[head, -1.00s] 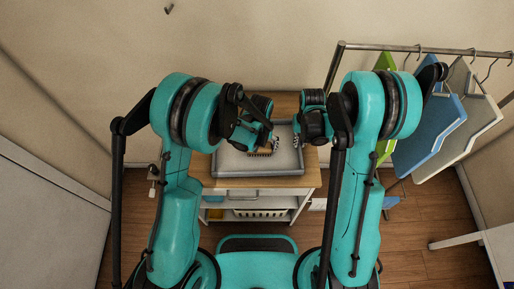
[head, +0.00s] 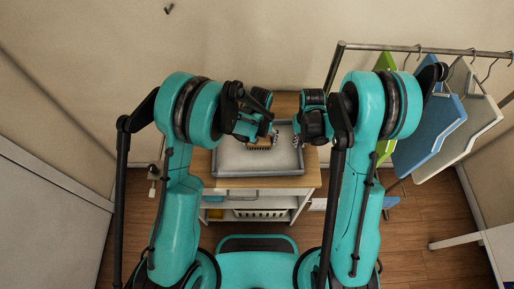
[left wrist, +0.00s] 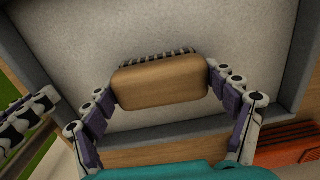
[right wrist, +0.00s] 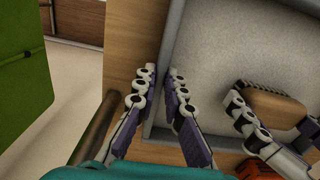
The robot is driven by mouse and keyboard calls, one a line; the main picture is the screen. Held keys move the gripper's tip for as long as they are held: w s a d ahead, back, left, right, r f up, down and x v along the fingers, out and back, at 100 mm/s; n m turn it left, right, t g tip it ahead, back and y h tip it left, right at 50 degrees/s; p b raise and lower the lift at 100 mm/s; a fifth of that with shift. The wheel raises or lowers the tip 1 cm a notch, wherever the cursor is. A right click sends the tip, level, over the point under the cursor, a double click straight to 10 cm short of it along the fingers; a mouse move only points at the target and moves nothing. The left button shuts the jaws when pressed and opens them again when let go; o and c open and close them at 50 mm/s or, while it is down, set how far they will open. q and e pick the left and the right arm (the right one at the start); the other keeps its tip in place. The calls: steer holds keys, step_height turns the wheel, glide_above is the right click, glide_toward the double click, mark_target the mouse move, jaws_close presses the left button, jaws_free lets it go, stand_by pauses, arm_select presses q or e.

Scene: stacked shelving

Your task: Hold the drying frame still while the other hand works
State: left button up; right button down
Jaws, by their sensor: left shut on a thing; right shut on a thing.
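The drying frame (head: 233,160) is a shallow grey tray-like frame with a pale, speckled inner face, lying flat on a wooden cabinet top. My right gripper (head: 296,139) is shut on its right wall; in the right wrist view (right wrist: 160,76) one finger is outside the wall and one inside. My left gripper (left wrist: 163,88) is shut on a wooden brush (left wrist: 160,82), a finger at each end. Dark bristles show along its far side. In the head view the brush (head: 262,143) is over the frame's inner face, partly behind the gripper. Bristle contact is unclear.
The cabinet top (head: 309,178) leaves a narrow wooden border around the frame. Shelves below hold a white basket (head: 260,213). A rail at right carries hanging boards, including a blue one (head: 432,125) and a green one (right wrist: 20,75). An orange thing (left wrist: 298,140) shows below.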

mark_target(259, 152)
arm_select(q)
steer(key=shift+s, duration=0.8)
steer(key=shift+s+f, duration=0.15)
steer(key=shift+s, duration=0.6)
steer(key=shift+r, duration=1.55)
arm_select(e)
steer(key=c, duration=1.7)
jaws_free()
arm_select(q)
steer(key=shift+w, duration=0.1)
